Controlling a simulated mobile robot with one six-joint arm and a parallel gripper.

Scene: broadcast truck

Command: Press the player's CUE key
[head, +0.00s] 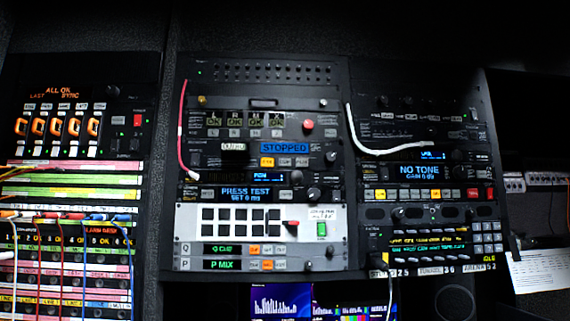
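A rack unit in the middle rack has a blue display reading STOPPED (285,148), which looks like the player. Below that display is a short row of small keys: a lit amber key (267,162) at the left and paler keys (284,162) to its right. The key labels are too small to read, so I cannot tell which one is CUE. A round dark knob (330,156) sits to the right of the keys. My gripper is not in view.
A red cable (182,130) hangs down the middle rack's left edge. A white cable (385,151) loops across the right rack. Other units with similar keys lie below, including one reading PRESS TEST (245,193). The left rack holds patch cables (62,240).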

